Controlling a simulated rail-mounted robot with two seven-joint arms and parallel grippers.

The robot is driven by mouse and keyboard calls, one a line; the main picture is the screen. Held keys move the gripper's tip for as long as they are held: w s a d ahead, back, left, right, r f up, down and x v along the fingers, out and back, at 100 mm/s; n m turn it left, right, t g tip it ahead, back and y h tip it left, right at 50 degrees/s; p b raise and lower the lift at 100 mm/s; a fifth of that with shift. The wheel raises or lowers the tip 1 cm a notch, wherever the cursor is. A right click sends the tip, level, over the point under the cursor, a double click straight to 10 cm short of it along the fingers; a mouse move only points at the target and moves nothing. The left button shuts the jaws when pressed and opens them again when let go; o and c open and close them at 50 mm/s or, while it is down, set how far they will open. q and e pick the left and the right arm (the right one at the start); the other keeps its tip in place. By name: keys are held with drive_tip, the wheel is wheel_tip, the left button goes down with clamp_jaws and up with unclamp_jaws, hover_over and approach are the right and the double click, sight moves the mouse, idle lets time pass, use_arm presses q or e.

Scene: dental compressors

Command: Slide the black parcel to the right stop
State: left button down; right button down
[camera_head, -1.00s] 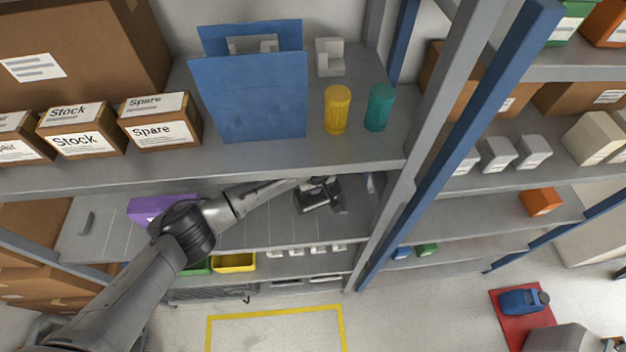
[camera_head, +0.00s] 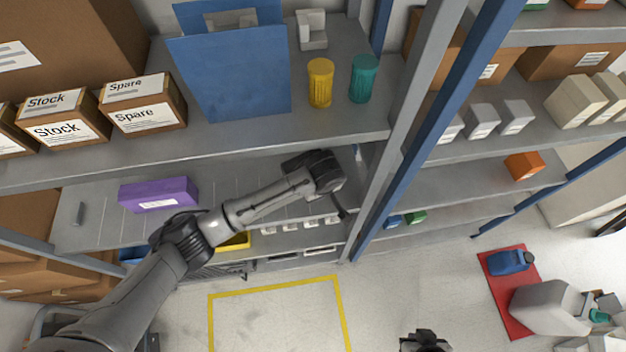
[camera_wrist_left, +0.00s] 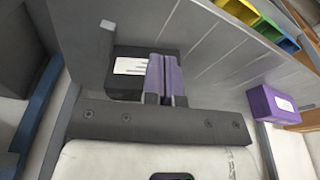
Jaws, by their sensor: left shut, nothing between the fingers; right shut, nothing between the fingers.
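The black parcel (camera_wrist_left: 128,68), a dark box with a white label, lies on the grey shelf in the left wrist view. In the head view my left arm hides it. My left gripper's fingers (camera_wrist_left: 165,98) are shut and empty, right by the parcel's labelled face; I cannot tell whether they touch it. A small light grey piece, apparently the right stop (camera_wrist_left: 107,25), stands close beyond the parcel's corner. It shows in the head view as a small upright tab (camera_head: 358,154) at the shelf's right end. My right gripper (camera_head: 426,340) is shut, low over the floor, away from the shelf.
A purple parcel (camera_head: 160,194) lies left on the same shelf; it also shows in the wrist view (camera_wrist_left: 271,103). A left stop (camera_head: 77,213) stands at the far end. The upper shelf (camera_head: 230,150) overhangs. Grey and blue posts (camera_head: 400,150) bound the right side.

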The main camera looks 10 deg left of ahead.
use_arm(q)
drive_tip(key=shift+s+d, duration=0.25)
drive_tip(key=shift+s, duration=0.05)
